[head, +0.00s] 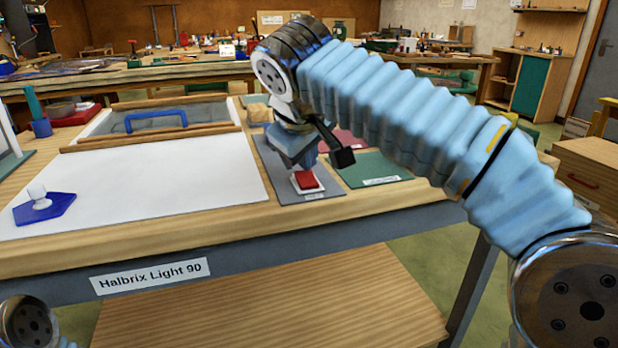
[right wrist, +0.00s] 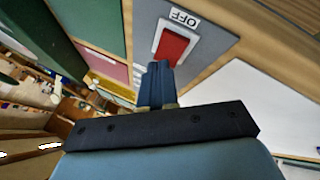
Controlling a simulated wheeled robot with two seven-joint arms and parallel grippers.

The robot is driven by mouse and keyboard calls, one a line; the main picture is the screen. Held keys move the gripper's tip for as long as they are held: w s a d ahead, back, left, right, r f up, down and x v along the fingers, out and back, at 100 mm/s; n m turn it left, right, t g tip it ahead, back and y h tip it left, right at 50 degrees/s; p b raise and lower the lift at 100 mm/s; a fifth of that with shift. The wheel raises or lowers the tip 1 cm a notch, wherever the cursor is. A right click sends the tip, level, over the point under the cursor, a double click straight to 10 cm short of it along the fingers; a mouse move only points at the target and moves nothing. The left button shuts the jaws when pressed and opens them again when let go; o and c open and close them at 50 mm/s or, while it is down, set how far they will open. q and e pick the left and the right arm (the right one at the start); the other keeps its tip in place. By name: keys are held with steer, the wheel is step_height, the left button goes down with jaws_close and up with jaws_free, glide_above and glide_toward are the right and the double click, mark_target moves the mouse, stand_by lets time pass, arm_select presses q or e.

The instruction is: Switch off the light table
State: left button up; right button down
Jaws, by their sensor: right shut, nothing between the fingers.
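The light table (head: 150,185) has a broad white panel set in its wooden top; I cannot tell from its look whether it is lit. A red rocker switch (head: 307,180) in a white frame sits on a grey plate (head: 270,165) to the right of the panel. The switch (right wrist: 173,45) also shows in the right wrist view, beside a label reading OFF (right wrist: 184,18). My right gripper (head: 308,163) is shut and empty, just above and behind the switch; its closed fingers (right wrist: 157,80) appear apart from it. My left gripper is out of view.
A blue piece with a white knob (head: 40,200) lies on the panel's left. A tray with a blue handle (head: 156,120) stands behind the panel. A Halbrix Light 90 label (head: 150,276) is on the front edge.

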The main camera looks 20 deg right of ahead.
mark_target(305, 181)
steer(key=shift+w+r+p, duration=0.15)
steer(key=shift+r+p, duration=0.4)
steer(key=shift+r, duration=0.2)
steer(key=shift+w+r+p, duration=0.1)
steer(key=shift+r+p, duration=0.4)
steer(key=shift+r, duration=0.25)
steer(key=shift+w+r, duration=0.1)
steer(key=shift+r, duration=0.15)
steer(key=shift+w+r, duration=0.1)
steer(key=shift+r, duration=0.6)
